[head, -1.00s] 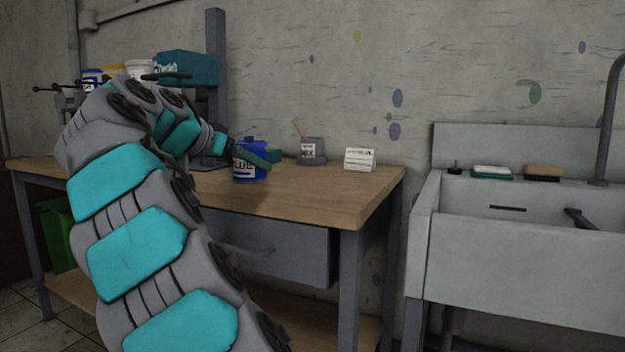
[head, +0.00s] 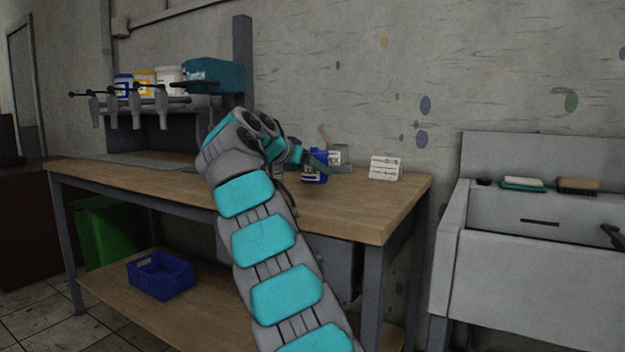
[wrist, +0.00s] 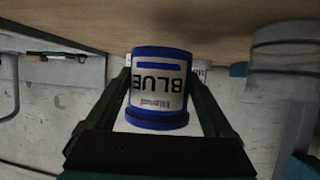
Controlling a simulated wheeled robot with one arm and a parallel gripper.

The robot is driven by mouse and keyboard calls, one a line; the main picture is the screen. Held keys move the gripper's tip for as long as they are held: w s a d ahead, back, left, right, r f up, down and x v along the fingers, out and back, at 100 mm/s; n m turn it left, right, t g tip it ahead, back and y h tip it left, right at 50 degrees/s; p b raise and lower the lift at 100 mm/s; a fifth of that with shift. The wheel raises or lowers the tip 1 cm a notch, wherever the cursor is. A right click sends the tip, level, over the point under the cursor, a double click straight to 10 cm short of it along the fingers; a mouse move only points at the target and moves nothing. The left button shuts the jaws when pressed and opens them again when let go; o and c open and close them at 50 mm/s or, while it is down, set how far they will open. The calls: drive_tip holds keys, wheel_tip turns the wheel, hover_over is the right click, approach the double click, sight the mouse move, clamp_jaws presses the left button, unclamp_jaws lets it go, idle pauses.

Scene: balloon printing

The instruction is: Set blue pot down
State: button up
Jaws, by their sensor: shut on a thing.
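The blue pot (head: 314,178) is above the right part of the wooden workbench (head: 370,212), in front of a grey ink container (head: 344,157). My gripper (head: 317,162) is shut on it, partly hidden in the head view by my arm. In the wrist view the picture is upside down; the pot (wrist: 157,112) with its "BLUE" label sits between both fingers of my gripper (wrist: 158,82). The pot's base is close to the bench top (wrist: 175,25); I cannot tell whether it touches.
A white card (head: 385,168) stands right of the pot. Blue, yellow and white tubs (head: 145,84) and a teal box (head: 213,75) stand on the rack at left. A sink (head: 540,235) is at the right. The bench front right is clear.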

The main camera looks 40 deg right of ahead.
sight(305, 178)
drive_tip(key=shift+d+f+b, duration=0.2)
drive_tip(key=shift+f+b, duration=0.3)
drive_tip(key=shift+f, duration=1.25)
drive_tip(key=shift+f+b, duration=0.15)
drive_tip(key=shift+b, duration=0.15)
drive_tip(key=o, duration=1.2)
drive_tip(key=shift+o, duration=0.2)
drive_tip(key=shift+a+r, duration=0.15)
drive_tip(key=shift+r, duration=0.05)
drive_tip(key=v, duration=1.1)
drive_tip(key=shift+a+r, duration=0.15)
drive_tip(key=shift+a, duration=0.2)
